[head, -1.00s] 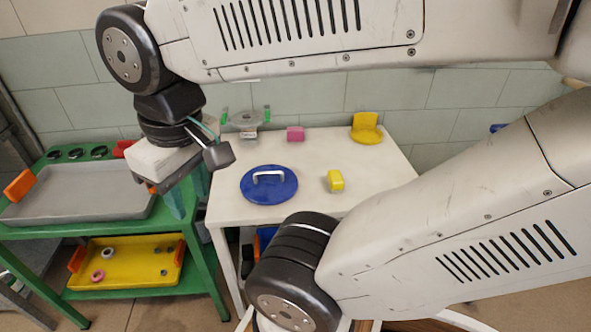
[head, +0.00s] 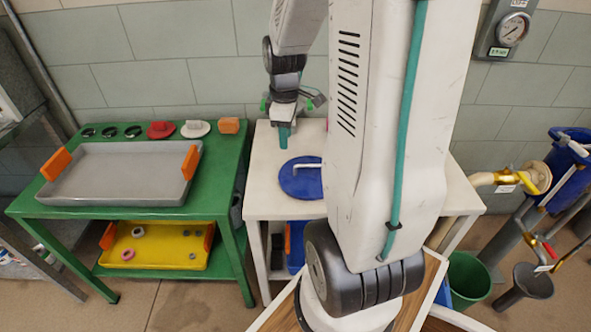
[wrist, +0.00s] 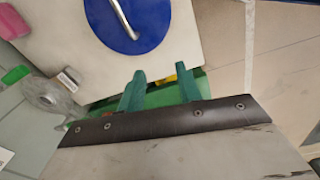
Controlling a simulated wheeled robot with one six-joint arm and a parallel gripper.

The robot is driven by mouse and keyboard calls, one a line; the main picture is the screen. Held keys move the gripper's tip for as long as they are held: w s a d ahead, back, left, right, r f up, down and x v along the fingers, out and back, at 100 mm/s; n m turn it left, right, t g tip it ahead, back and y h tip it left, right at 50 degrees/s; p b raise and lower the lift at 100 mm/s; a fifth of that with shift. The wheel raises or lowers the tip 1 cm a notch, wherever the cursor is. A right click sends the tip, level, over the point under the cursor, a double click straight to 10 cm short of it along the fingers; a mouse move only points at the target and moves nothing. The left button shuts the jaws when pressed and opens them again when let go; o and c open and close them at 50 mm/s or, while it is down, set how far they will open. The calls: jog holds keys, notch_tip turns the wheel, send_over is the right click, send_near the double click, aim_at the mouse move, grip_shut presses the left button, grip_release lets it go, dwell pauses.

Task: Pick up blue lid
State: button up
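The blue lid (head: 293,188) is a flat round disc with a pale bar handle (head: 307,166). It lies on the white table (head: 262,205), and my arm hides its right part in the head view. The lid (wrist: 148,40) also shows at the top of the wrist view, with its handle (wrist: 124,18), cut off by the frame edge. My gripper (head: 284,136) hangs over the table behind the lid, apart from it. In the wrist view its two green fingers (wrist: 160,70) are spread with nothing held between them.
Left stands a green workbench (head: 120,214) with a grey tray (head: 120,178) and, below, a yellow tray (head: 165,245). Pipes and a green bin (head: 468,280) stand right.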

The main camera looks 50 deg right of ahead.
jog(key=n, duration=0.2)
send_over(309, 166)
jog(key=f, duration=0.8)
jog(key=shift+w, duration=0.3)
jog(key=f, duration=0.8)
jog(key=shift+s+d+f, duration=0.1)
jog(key=shift+s+d, duration=0.1)
jog(key=shift+d, duration=0.05)
grip_shut()
